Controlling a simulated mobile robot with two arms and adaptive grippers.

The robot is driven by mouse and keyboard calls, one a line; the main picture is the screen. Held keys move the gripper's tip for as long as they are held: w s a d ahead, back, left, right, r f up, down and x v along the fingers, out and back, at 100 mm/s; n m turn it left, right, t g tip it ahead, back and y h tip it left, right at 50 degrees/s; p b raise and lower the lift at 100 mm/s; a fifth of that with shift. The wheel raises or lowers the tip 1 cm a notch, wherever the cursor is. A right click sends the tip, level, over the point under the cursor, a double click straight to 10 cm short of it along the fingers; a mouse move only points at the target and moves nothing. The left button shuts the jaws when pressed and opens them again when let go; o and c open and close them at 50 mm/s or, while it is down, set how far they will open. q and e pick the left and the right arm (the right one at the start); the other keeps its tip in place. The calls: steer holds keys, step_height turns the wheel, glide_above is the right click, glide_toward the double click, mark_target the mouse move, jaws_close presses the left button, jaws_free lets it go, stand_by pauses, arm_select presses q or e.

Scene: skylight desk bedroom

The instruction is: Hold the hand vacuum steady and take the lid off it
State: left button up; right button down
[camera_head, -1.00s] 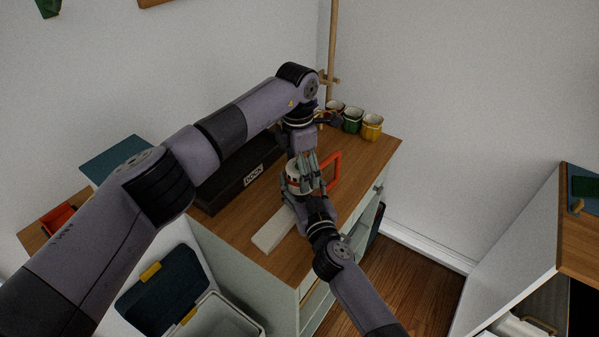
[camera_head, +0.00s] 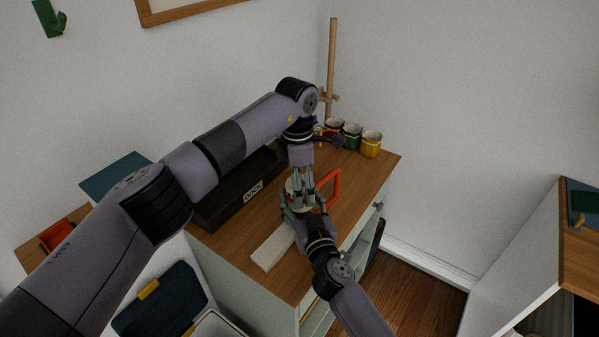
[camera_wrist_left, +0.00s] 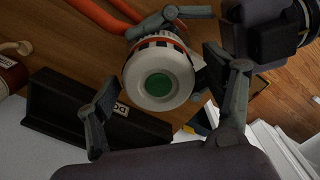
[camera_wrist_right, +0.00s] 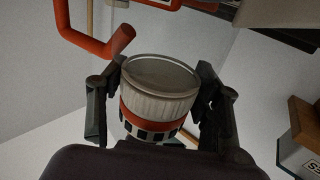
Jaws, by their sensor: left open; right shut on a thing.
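My right gripper (camera_head: 298,218) is shut on the vacuum body (camera_wrist_right: 160,90), one finger on each side. In the head view the fingers hide most of the vacuum.
A long black box labelled DOCK (camera_head: 225,200) lies left of the vacuum. A pale flat bar (camera_head: 272,248) lies in front. Several mugs (camera_head: 352,138) and a wooden stand (camera_head: 332,70) are at the back. The desktop (camera_head: 365,180) is clear on the right.

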arm_select(q)
steer(key=shift+f, duration=1.3)
steer(key=shift+c, duration=0.4)
steer(key=c, duration=1.1)
steer(key=n, duration=0.3)
steer(key=o, duration=1.3)
steer(key=shift+r, duration=0.15)
